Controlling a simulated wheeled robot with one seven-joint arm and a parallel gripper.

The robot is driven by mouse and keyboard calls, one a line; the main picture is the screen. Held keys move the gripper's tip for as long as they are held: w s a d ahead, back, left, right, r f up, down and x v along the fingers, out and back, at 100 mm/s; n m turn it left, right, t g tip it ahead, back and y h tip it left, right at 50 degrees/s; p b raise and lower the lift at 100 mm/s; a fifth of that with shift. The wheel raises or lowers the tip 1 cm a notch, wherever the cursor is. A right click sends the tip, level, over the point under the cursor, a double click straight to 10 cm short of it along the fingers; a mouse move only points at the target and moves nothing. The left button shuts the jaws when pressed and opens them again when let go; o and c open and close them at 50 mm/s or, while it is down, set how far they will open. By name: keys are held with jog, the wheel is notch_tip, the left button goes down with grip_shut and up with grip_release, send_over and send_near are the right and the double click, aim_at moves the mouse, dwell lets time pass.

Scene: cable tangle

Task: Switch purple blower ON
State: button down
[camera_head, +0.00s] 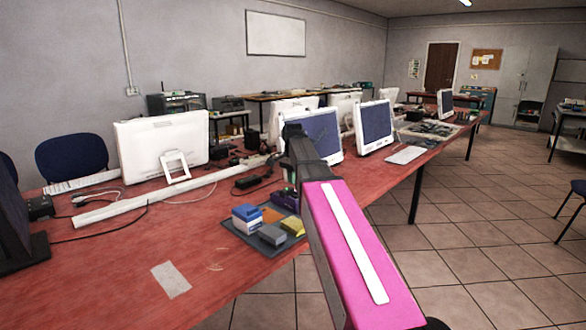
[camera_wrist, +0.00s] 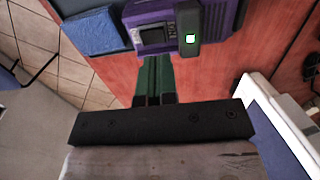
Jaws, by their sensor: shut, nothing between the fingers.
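The purple blower (camera_wrist: 215,12) is at the top of the wrist view. A dark switch (camera_wrist: 153,36) is set in its near face. In the head view the blower (camera_head: 285,201) is on the red table, partly hidden by my arm.
A blue box (camera_wrist: 93,33) lies left of the blower in the wrist view. In the head view, blue, grey and yellow boxes (camera_head: 293,223) sit on a dark mat (camera_head: 236,229) near the table edge. Monitors (camera_head: 376,123) stand behind. The red table's near left (camera_head: 110,270) is mostly clear.

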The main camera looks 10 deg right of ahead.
aim_at(293, 189)
jog(key=shift+f, duration=2.35)
